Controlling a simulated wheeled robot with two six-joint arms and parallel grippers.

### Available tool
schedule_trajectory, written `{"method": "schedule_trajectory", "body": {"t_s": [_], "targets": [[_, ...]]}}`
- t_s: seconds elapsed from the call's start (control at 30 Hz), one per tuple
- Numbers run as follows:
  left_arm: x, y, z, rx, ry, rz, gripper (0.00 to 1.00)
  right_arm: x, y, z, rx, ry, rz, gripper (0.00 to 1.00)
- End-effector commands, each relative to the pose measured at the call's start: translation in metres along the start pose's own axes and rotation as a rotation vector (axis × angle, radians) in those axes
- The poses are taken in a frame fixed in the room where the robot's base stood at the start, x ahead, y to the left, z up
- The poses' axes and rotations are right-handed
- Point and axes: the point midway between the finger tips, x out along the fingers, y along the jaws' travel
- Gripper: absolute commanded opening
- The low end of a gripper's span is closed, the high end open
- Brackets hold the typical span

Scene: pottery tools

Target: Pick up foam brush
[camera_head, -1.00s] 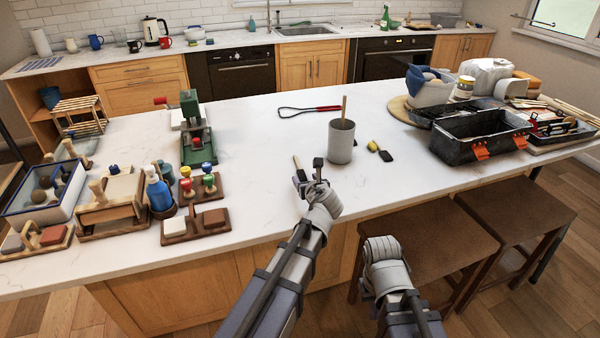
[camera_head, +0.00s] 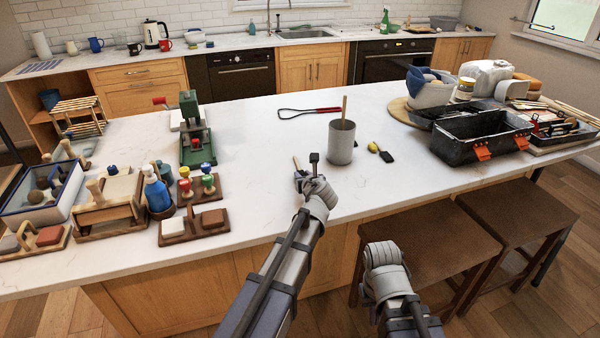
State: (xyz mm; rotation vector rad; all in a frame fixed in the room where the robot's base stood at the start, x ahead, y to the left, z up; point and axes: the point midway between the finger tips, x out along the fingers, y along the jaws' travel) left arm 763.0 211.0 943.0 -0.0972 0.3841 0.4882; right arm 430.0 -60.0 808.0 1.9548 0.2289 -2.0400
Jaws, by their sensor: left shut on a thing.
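The foam brush (camera_head: 296,162) is at the tips of my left gripper (camera_head: 307,172), over the front middle of the white counter. Its thin wooden handle points away from me. Its dark head is mostly hidden by the gripper's fingers. My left gripper is shut on it; I cannot tell whether the brush is clear of the counter. My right gripper (camera_head: 381,255) hangs low in front of the counter by the stools, and its fingers cannot be made out.
A grey cup (camera_head: 341,145) with a stick in it stands just right of the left gripper. A red-handled loop tool (camera_head: 310,111) lies behind. Wooden stands (camera_head: 194,224) are at left, a black tray (camera_head: 480,137) at right.

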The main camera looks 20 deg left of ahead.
Motion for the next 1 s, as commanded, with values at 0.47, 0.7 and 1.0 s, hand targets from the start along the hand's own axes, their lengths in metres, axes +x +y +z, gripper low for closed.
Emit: {"method": "schedule_trajectory", "body": {"t_s": [0.47,0.7,1.0], "targets": [[0.000,0.000,0.000,0.000,0.000,0.000,0.00,0.000,0.000,0.000,0.000,0.000,0.000,0.00],[-0.001,0.000,0.003,0.000,0.000,0.000,0.00,-0.003,0.000,0.000,0.000,0.000,0.000,0.00],[-0.012,0.000,0.028,0.000,0.000,0.000,0.00,-0.030,0.003,0.002,0.000,0.000,0.000,0.00]]}}
